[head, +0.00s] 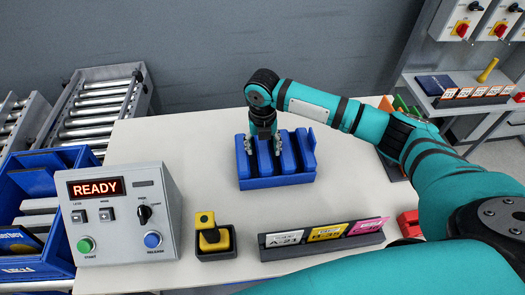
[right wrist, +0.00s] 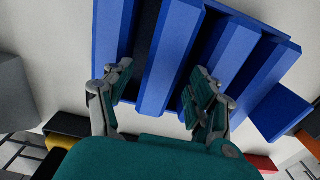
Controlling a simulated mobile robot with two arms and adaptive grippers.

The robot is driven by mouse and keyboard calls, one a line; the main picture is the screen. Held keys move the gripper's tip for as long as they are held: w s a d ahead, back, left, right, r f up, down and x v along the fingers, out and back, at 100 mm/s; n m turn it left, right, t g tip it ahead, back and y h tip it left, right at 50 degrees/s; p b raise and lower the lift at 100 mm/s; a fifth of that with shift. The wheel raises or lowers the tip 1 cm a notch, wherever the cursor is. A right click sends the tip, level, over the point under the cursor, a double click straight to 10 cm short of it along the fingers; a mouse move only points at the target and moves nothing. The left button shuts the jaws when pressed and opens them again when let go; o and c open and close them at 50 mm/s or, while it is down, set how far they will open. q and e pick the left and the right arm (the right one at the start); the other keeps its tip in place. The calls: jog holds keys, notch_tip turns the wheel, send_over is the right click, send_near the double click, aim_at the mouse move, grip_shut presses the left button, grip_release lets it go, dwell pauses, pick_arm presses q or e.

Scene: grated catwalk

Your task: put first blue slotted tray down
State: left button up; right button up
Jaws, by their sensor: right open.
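A blue slotted tray (head: 280,182) stands on the pale table, with several upright blue slabs in a row and gaps between them. It fills the upper part of the right wrist view (right wrist: 262,22). My right gripper (head: 263,150) is over the left half of the tray, pointing down. In the right wrist view its open fingers (right wrist: 160,80) lie on either side of one blue slab (right wrist: 168,55). I cannot tell whether the fingers touch it. My left gripper is not in view.
The grey control box (head: 118,215) reads READY. A yellow-and-black piece in a black holder (head: 215,243) and a rack of labelled cards (head: 320,240) stand at the front. Roller conveyors (head: 98,105) and a blue bin (head: 25,190) are left. Table behind and left of the tray is clear.

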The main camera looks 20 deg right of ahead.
notch_tip(320, 180, up, 10)
jog(key=b, duration=0.1)
jog(key=shift+f, duration=0.15)
dwell(0.4)
